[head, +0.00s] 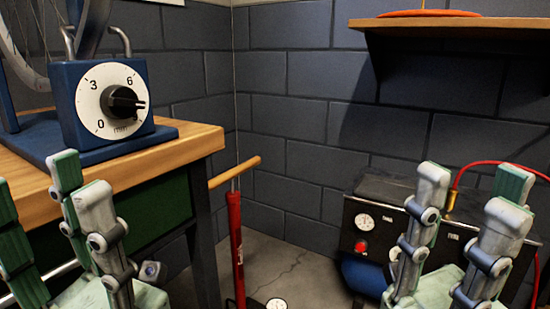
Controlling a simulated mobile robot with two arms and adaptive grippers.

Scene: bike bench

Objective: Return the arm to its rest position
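My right gripper (470,200) is at the lower right. Its grey and green fingers point up and stand apart, with nothing between them. My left gripper (42,205) is at the lower left, cut off by the frame edge. Its fingers also point up and stand apart, and I see nothing held in it. The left fingers overlap the front of the wooden workbench (190,142) in the picture. The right fingers overlap the black compressor panel (385,215). Most of both arms is out of view.
A blue timer box with a white dial (103,98) stands on the bench, with part of a wheel (28,35) behind it. A red floor pump (236,240) stands beside the bench. A wooden shelf (470,27) is on the wall at upper right. Grey floor shows between pump and compressor.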

